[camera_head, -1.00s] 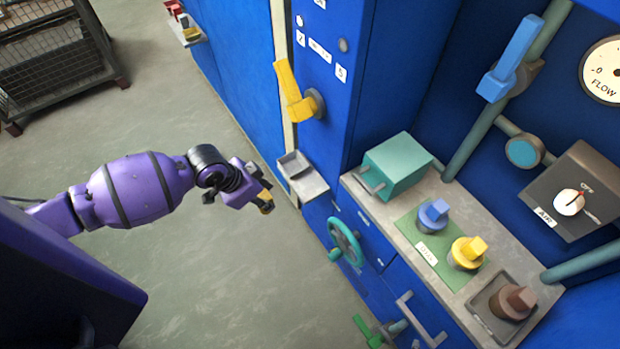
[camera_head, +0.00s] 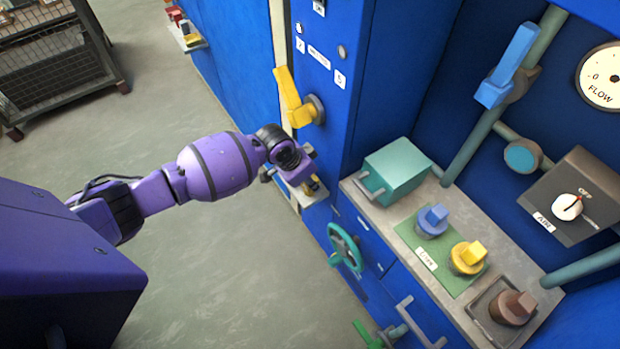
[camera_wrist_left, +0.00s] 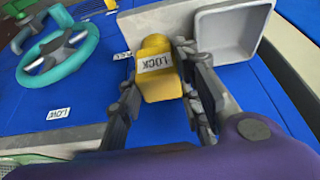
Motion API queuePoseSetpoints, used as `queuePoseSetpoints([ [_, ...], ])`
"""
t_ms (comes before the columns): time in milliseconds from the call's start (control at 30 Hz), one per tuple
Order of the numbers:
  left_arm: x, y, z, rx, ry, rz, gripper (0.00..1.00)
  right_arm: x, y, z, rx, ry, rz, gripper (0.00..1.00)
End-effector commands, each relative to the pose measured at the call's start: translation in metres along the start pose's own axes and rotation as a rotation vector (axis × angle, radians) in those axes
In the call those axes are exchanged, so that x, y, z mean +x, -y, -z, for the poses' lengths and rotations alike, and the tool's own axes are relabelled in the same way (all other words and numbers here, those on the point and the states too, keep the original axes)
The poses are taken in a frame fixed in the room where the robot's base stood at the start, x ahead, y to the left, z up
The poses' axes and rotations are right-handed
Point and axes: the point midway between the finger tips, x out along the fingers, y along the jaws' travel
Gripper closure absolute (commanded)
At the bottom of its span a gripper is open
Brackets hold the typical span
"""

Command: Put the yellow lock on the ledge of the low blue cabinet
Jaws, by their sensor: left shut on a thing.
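The yellow lock (camera_wrist_left: 157,68), labelled LOCK, is between the fingers of my left gripper (camera_wrist_left: 170,85), which is shut on it. In the head view my left gripper (camera_head: 312,183) is over the small ledge on the low blue cabinet (camera_head: 320,215) and hides most of it. In the left wrist view the pale ledge (camera_wrist_left: 183,20) lies just behind the lock, with a square tray (camera_wrist_left: 230,32) at its right. I cannot tell whether the lock touches the ledge. My right gripper is not in view.
A yellow handle (camera_head: 292,98) on the tall blue cabinet stands just above my left gripper. A teal handwheel (camera_head: 345,247) is below the ledge. A teal box (camera_head: 397,170) and blue, yellow and brown knobs occupy the counter to the right.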

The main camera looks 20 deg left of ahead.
Motion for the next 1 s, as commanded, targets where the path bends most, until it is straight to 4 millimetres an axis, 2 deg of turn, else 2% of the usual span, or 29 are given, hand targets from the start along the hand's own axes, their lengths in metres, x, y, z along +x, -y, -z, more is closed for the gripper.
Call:
queuePoseSetpoints([
  [333, 0.003, 0.000, 0.000, 0.000, -0.003, 0.000, 0.96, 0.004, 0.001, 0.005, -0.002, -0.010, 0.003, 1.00],
  [367, 0.003, 0.000, 0.000, 0.000, -0.003, 0.001, 0.67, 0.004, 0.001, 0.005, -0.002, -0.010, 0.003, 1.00],
  [500, 0.002, 0.000, 0.000, 0.000, -0.003, 0.001, 0.49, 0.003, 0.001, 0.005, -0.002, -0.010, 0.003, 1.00],
  [833, 0.000, 0.001, 0.001, 0.001, -0.004, 0.002, 0.49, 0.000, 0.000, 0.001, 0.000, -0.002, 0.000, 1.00],
  [1000, -0.021, 0.001, 0.002, 0.001, -0.006, 0.002, 0.49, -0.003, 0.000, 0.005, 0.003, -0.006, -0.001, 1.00],
])
